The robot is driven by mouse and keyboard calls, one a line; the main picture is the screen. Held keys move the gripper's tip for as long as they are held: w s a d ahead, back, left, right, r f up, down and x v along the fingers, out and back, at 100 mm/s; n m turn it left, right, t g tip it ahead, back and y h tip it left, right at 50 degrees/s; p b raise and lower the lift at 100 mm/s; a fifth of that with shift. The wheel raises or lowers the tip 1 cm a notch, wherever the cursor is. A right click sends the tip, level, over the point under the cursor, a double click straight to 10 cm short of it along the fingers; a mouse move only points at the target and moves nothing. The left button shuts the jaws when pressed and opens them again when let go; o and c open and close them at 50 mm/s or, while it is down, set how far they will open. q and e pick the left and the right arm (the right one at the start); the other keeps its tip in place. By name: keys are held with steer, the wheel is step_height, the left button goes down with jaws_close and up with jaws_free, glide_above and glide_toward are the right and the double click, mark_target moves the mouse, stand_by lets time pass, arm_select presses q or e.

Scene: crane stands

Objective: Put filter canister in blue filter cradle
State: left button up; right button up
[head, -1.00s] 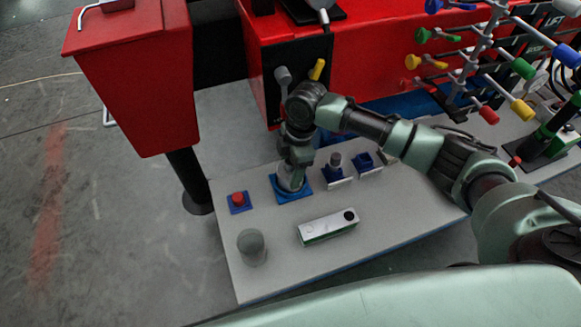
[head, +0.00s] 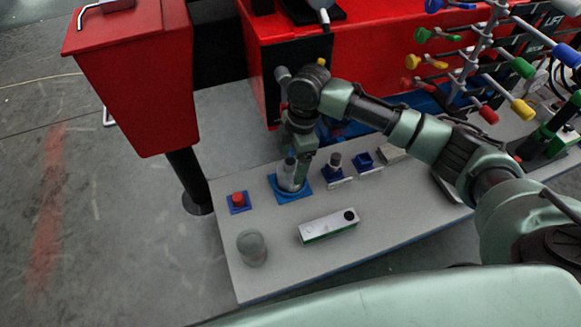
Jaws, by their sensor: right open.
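The filter canister (head: 287,174), a pale grey cylinder, stands in the blue filter cradle (head: 279,195) on the grey bench and looks upright. The cradle shows as a square blue base around the canister's foot. My right gripper (head: 296,176) points down, open, right at the canister. Its fingers hide part of the canister's right side, and I cannot tell whether they touch it. My left gripper is not in view.
A red button on a blue base (head: 238,201), a grey domed cylinder (head: 252,248) and a white-green box (head: 328,227) are on the bench (head: 300,268). Small blue holders (head: 364,160) stand right of the cradle. A red bin (head: 133,90) overhangs the left; coloured levers (head: 523,68) stand at right.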

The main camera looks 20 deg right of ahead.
step_height(320, 180, up, 8)
steer(key=d, duration=0.1)
steer(key=shift+d+r, duration=0.15)
stand_by(0.5)
